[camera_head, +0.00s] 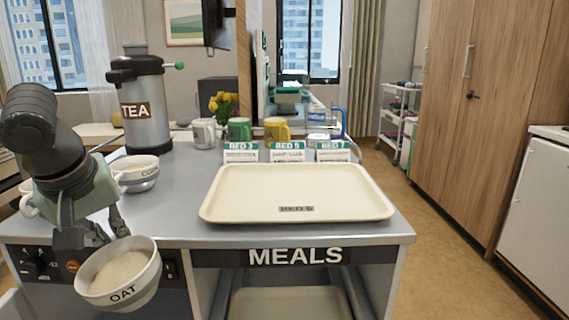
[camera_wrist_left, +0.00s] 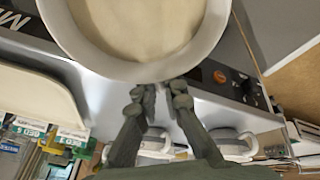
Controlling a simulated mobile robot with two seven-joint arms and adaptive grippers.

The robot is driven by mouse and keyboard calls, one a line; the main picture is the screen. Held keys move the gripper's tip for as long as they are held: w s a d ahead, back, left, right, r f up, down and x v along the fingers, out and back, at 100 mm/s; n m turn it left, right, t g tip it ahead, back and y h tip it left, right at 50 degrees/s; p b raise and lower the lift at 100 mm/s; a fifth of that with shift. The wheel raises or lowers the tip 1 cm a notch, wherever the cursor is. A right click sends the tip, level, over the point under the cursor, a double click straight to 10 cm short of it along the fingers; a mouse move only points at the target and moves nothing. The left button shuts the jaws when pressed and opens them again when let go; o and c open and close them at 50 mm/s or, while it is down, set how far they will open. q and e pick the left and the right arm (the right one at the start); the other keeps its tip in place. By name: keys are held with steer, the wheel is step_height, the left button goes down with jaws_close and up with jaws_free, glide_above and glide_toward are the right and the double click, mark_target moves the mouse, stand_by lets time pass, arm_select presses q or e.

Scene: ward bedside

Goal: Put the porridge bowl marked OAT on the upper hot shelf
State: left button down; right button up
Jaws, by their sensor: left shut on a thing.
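The white porridge bowl (camera_head: 120,288) marked OAT is filled with pale porridge. It hangs in front of the trolley's front left edge, tilted toward the head camera. My left gripper (camera_head: 105,236) is shut on the bowl's far rim. In the left wrist view the bowl (camera_wrist_left: 75,55) fills the top and the fingertips (camera_wrist_left: 160,90) meet its rim. I cannot make out the upper hot shelf; the bowl and arm cover part of the trolley's left front. My right gripper is not in view.
A cream tray (camera_head: 297,180) lies on the trolley top above the MEALS sign (camera_head: 295,256). Below is an open bay with another tray (camera_head: 288,303). A second white bowl (camera_head: 136,165), a tea urn (camera_head: 137,105) and mugs (camera_head: 239,129) stand behind. A control panel (camera_head: 38,266) is at front left.

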arm_select(q)
steer(key=d+f+m+h, duration=0.1)
steer(key=d+f+m, duration=0.3)
steer(key=f, duration=0.3)
steer(key=d+f+m+h, duration=0.2)
steer(key=d+f, duration=0.3)
steer(key=f, duration=0.3)
steer(key=shift+f+m+g, duration=0.2)
steer(key=shift+m+g, duration=0.1)
steer(key=shift+m, duration=0.6)
steer(key=shift+d, duration=0.2)
steer(key=shift+a, duration=0.15)
